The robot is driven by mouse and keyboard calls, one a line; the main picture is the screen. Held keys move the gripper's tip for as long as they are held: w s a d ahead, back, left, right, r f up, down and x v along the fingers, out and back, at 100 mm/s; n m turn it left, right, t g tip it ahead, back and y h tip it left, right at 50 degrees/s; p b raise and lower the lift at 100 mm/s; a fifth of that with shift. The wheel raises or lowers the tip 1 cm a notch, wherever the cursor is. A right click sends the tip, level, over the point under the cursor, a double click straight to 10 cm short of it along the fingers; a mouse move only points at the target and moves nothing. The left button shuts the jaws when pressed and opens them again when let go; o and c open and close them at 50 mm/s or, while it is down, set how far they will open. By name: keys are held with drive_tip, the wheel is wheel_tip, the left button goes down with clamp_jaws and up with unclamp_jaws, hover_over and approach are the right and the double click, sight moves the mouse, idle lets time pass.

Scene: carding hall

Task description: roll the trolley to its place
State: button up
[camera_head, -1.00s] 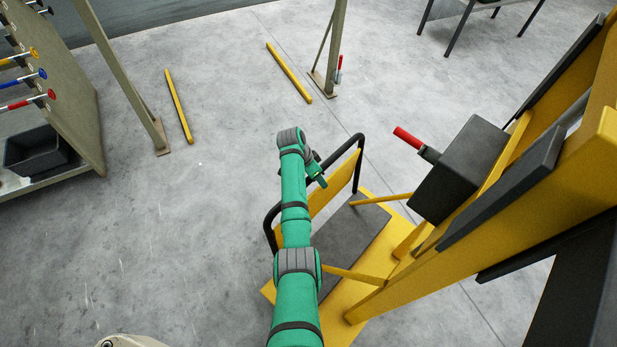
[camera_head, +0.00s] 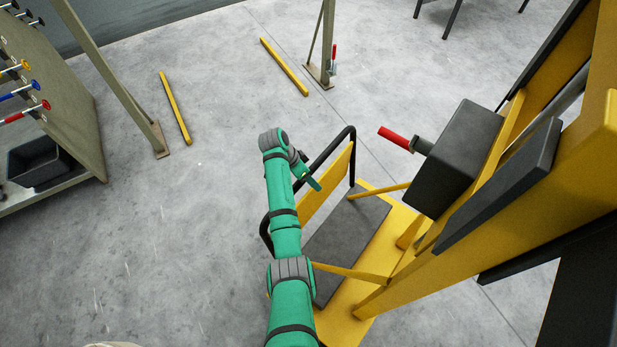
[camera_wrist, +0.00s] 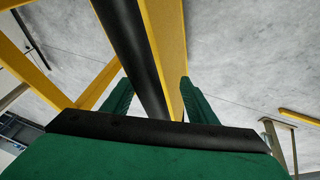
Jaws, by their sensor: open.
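The yellow trolley (camera_head: 383,243) with a grey deck stands on the floor right of my arm. My gripper (camera_head: 312,180) is at the handle side. In the wrist view, the open fingers of my gripper (camera_wrist: 155,92) stand either side of the black bar (camera_wrist: 130,50) and yellow panel edge (camera_wrist: 167,40). Whether they touch is unclear. My arm hides part of the handle and deck.
Two yellow floor strips (camera_head: 175,107) (camera_head: 284,67) lie apart ahead, with open grey floor between. Metal posts (camera_head: 160,138) (camera_head: 320,75) stand beside them. A rack with coloured handles and a dark bin (camera_head: 38,163) is at left. Table legs (camera_head: 452,20) show at top right.

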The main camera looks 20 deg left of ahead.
drive_tip(key=v, duration=1)
drive_tip(key=shift+a+r, duration=0.2)
drive_tip(key=shift+r, duration=0.15)
drive_tip(key=shift+s, duration=0.1)
drive_tip(key=x, duration=1.1)
drive_tip(key=shift+d, duration=0.15)
drive_tip(key=shift+r, duration=0.1)
